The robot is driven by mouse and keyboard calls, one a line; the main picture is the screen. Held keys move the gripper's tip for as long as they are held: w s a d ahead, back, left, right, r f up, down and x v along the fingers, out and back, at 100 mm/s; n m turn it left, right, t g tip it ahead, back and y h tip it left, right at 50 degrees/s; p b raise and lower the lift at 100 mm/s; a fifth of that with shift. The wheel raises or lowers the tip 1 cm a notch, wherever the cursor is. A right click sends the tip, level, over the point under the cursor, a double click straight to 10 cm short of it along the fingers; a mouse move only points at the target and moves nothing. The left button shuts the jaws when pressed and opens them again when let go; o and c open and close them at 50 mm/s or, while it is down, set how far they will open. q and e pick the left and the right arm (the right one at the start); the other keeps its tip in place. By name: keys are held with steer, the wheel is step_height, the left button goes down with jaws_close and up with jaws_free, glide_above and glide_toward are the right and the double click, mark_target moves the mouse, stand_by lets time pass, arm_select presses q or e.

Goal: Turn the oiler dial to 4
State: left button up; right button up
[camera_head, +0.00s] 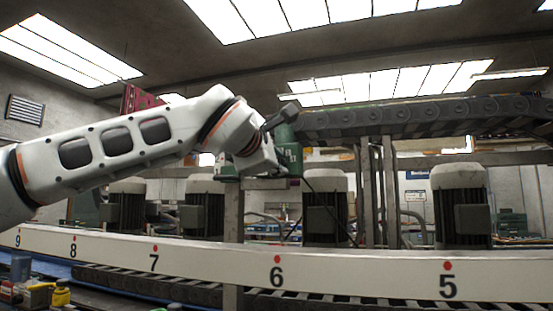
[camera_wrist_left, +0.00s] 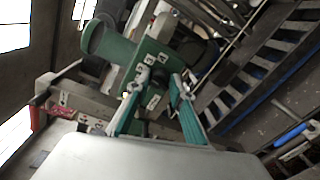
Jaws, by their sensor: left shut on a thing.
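The green oiler (camera_head: 287,152) is mounted behind the white rail, near the middle of the head view, partly hidden by my left wrist. In the left wrist view its green body and round cylinder (camera_wrist_left: 104,42) fill the upper middle, with small white labels on it. My left gripper (camera_wrist_left: 157,88) reaches to the oiler with its two teal fingers and is shut on a small part there, which seems to be the oiler dial. My right gripper is in neither view.
A long white rail (camera_head: 350,274) with red marks and numbers crosses the front. Several grey motors, one on the right (camera_head: 461,205), stand behind it. A dark cable chain (camera_head: 420,118) runs at the upper right. Small bottles and tools lie at the lower left.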

arm_select(q)
steer(key=shift+s+m+t+y+p, duration=0.1)
steer(key=shift+m+t+y+p, duration=0.2)
steer(key=shift+m, duration=2.6)
steer(key=shift+m+t+y+p, duration=0.1)
steer(key=shift+m+y+p, duration=0.2)
steer(key=shift+m, duration=2.6)
steer(key=shift+d, duration=0.1)
steer(key=o, duration=1.1)
steer(key=shift+f, duration=0.1)
